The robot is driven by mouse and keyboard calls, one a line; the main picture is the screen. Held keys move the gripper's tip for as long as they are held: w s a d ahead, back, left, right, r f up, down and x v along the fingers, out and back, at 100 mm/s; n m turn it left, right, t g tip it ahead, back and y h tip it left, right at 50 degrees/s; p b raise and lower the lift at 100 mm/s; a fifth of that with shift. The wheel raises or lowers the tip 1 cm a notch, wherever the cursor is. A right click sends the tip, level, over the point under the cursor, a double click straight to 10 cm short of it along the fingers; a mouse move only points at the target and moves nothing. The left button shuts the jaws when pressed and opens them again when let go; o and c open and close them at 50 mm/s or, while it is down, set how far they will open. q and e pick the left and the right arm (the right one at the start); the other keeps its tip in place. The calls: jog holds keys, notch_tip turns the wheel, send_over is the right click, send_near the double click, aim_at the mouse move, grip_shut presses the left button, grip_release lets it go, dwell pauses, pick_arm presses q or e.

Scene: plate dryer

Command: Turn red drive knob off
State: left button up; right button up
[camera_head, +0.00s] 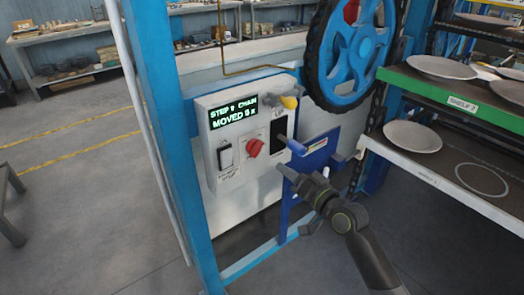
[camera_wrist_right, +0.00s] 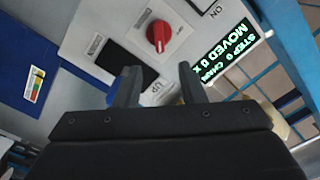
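The red drive knob (camera_head: 254,147) sits on the front of a white control box (camera_head: 214,168), below its display. It also shows in the right wrist view (camera_wrist_right: 159,36), where the box appears rotated. My right gripper (camera_head: 290,178) is in front of the box, to the right of and below the knob in the head view. In the right wrist view my right gripper (camera_wrist_right: 159,85) has its two fingers apart with nothing between them. The knob lies beyond the fingertips, not touched. My left gripper is not in view.
The box carries a lit green display (camera_head: 233,117), a white switch (camera_head: 225,155) and a black switch (camera_head: 278,133). A blue post (camera_head: 168,120) stands left; shelves with plates (camera_head: 412,136) stand right.

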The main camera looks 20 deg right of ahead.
aim_at(260, 150)
jog(key=x, duration=1.1)
jog(key=shift+w+a+f, duration=0.1)
jog(key=shift+w, duration=0.3)
grip_shut()
